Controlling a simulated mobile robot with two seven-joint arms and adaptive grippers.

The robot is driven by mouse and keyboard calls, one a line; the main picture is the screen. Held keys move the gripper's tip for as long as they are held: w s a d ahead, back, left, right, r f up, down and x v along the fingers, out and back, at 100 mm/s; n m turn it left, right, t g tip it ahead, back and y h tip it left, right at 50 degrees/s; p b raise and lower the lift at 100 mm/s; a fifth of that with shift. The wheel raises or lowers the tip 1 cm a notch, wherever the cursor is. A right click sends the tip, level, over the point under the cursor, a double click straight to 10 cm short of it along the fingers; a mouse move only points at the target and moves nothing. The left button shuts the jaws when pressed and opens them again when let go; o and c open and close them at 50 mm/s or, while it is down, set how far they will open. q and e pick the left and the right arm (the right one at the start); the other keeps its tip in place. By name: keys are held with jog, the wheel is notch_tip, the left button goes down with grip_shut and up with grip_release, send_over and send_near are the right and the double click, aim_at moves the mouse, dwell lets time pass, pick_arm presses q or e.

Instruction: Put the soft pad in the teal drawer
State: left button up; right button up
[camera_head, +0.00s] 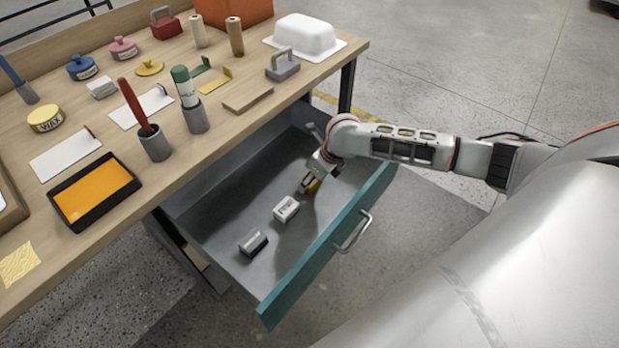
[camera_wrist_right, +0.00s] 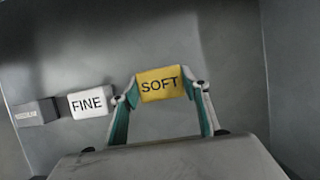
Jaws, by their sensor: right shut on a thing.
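The soft pad (camera_wrist_right: 160,84) is yellow with the word SOFT on it. My right gripper (camera_wrist_right: 161,92) is shut on it, one finger at each side. In the head view the right gripper (camera_head: 311,184) is inside the open teal drawer (camera_head: 330,248), near its far right part, and the yellow pad shows only partly beneath it. I cannot tell whether the pad touches the drawer floor. The drawer has a grey inside and a teal front with a metal handle. My left gripper is not in view.
A white FINE pad (camera_head: 286,209) and a dark grey pad (camera_head: 253,243) lie in the drawer, left of the soft pad. The wooden bench (camera_head: 215,130) above holds tins, cups with tools, a black tray with orange inside and a white tub. The drawer front and walls stand around the gripper.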

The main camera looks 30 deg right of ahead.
jog(key=shift+r, duration=0.2)
jog(key=shift+f, duration=0.25)
jog(key=o, duration=0.9)
jog(key=shift+o, duration=0.4)
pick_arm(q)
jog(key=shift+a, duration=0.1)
pick_arm(e)
jog(key=shift+r, duration=0.25)
pick_arm(q)
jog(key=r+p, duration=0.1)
jog(key=p, duration=0.2)
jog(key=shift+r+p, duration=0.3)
pick_arm(e)
jog(key=v, duration=1.2)
